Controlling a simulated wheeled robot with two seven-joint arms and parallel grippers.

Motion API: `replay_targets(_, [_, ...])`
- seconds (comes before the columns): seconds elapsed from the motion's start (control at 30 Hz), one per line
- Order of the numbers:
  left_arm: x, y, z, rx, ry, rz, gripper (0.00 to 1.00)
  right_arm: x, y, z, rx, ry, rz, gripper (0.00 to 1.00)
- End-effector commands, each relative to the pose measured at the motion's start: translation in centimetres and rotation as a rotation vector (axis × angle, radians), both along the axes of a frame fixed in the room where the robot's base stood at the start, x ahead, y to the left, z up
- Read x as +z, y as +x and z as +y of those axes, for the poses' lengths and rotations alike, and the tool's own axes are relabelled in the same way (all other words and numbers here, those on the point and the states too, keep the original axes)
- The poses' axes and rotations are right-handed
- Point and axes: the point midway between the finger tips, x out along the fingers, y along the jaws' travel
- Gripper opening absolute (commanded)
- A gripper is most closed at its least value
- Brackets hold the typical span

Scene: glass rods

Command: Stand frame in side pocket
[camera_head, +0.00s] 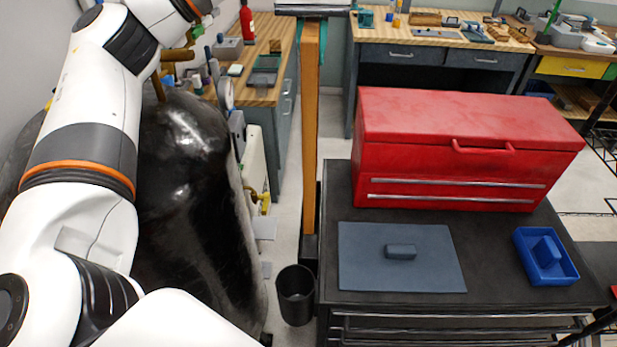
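A flat blue-grey mat (365,275) lies on the black cabinet top. A small dark blue-grey block-like piece (400,251) rests near the mat's middle. To its right is a bright blue tray (563,273) with a raised blue piece (547,251) inside it. I cannot tell which of these is the frame, and no side pocket is clear to me. My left arm comes in from the left and bends near the top edge; its gripper is not seen. My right arm and gripper are out of view.
A closed red toolbox (450,125) stands behind the mat. The cabinet top (490,270) is bare between mat and tray. A black bin (295,295) and a wooden post (309,130) stand left of the cabinet. A large black tank (190,200) is beside my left arm.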

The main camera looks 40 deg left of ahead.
Motion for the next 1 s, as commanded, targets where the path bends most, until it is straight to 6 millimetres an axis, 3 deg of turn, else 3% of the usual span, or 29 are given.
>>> replay_targets(0.2, [-6.2,-0.1,0.0,0.0,-0.002,0.007,0.0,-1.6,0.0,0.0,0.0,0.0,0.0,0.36])
replay_targets(0.4, [-10.7,-0.1,0.0,0.001,-0.002,0.005,0.0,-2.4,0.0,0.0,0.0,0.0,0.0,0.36])
replay_targets(1.0, [-16.7,-0.1,0.1,0.003,0.001,0.001,0.0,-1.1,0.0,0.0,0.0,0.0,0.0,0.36])
